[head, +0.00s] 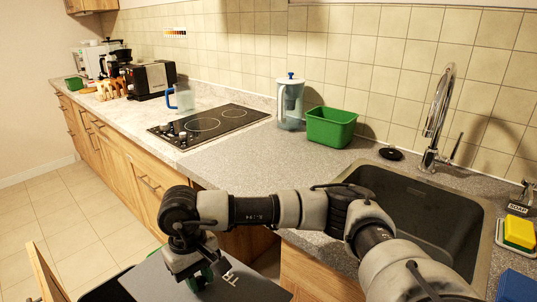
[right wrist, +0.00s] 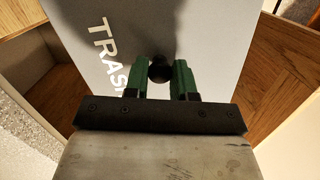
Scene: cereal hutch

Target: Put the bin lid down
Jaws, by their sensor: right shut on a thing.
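The bin lid (head: 155,281) is a flat grey panel with white lettering, at the bottom of the head view. In the right wrist view the lid (right wrist: 205,35) fills the middle and reads "TRASH", cut off by the gripper. My right gripper (head: 203,279) is over the lid, its green fingers on either side of a small black knob (right wrist: 159,72). It is shut on this knob. A dark edge, probably the bin (head: 103,287), shows left of the lid. I cannot tell whether the lid touches it. My left gripper is not in view.
Wooden cabinet panels flank the lid; an open door (head: 46,273) stands at the left. The counter (head: 228,160) above holds a green tub (head: 331,128), a pitcher (head: 290,103) and a hob (head: 210,124). The sink (head: 420,215) is at the right. Tiled floor (head: 70,225) is clear.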

